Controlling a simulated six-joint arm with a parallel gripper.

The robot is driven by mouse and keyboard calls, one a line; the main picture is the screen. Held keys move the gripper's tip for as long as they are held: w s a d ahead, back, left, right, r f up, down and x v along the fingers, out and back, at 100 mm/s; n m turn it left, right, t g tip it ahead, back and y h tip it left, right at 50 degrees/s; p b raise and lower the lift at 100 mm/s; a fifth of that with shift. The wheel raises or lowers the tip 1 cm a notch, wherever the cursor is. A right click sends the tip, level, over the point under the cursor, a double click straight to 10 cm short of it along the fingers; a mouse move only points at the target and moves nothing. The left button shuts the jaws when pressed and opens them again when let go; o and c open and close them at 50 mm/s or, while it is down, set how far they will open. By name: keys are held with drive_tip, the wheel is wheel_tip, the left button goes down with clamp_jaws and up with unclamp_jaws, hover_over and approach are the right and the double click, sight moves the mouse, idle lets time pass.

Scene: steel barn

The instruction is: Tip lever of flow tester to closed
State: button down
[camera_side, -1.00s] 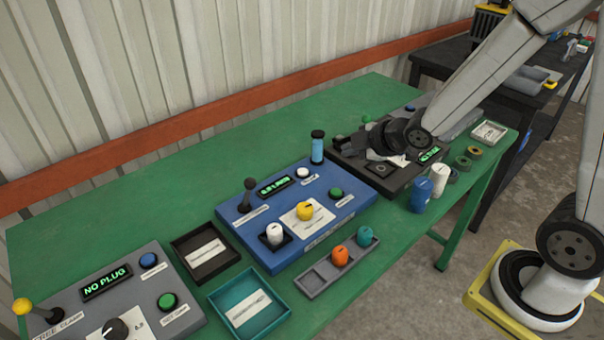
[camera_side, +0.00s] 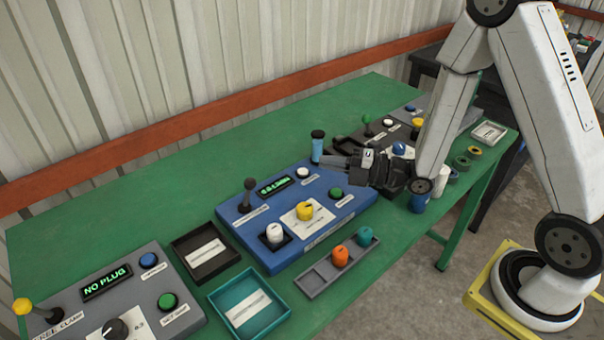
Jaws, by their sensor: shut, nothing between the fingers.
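The blue panel (camera_side: 335,213), whose green display (camera_side: 273,187) seems to read in L/MIN, looks like the flow tester. Its lever (camera_side: 247,190) has a dark knob and stands near upright at the panel's back left. A yellow knob (camera_side: 305,210) sits on a white plate, and a white plug (camera_side: 274,233) stands in a dark socket at the front. My gripper (camera_side: 326,160) is shut and empty, pointing left above the panel's back right end, well right of the lever. It is close to the light-blue cylinder (camera_side: 317,148) in the picture; I cannot tell whether they touch.
A white button (camera_side: 302,173) and green button (camera_side: 336,193) are on the blue panel. A grey tray (camera_side: 320,278) with orange and teal plugs lies in front. A grey panel (camera_side: 70,290) reading NO PLUG is at left. The back left of the green table (camera_side: 130,205) is clear.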

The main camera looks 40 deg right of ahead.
sight(250, 186)
wheel_tip(250, 186, down, 10)
drive_tip(key=shift+r, duration=0.25)
drive_tip(key=x, duration=1.4)
drive_tip(key=shift+a+r+n+g, duration=0.25)
drive_tip(key=shift+a+n+g, duration=0.05)
drive_tip(key=shift+a+n, duration=0.1)
idle(0.8)
drive_tip(key=shift+a+r+n+h, duration=0.25)
drive_tip(key=shift+a+n+h, duration=0.15)
drive_tip(key=shift+a+n, duration=0.1)
drive_tip(key=shift+a+r+n+g+h, duration=0.3)
drive_tip(key=shift+a+n+g+h, duration=0.3)
drive_tip(key=shift+a+n, duration=0.2)
drive_tip(key=shift+a+n+g+h, duration=0.3)
drive_tip(key=shift+a+n+h, duration=0.2)
drive_tip(key=shift+a+n, duration=0.2)
drive_tip(key=shift+a, duration=0.4)
drive_tip(key=shift+a, duration=0.1)
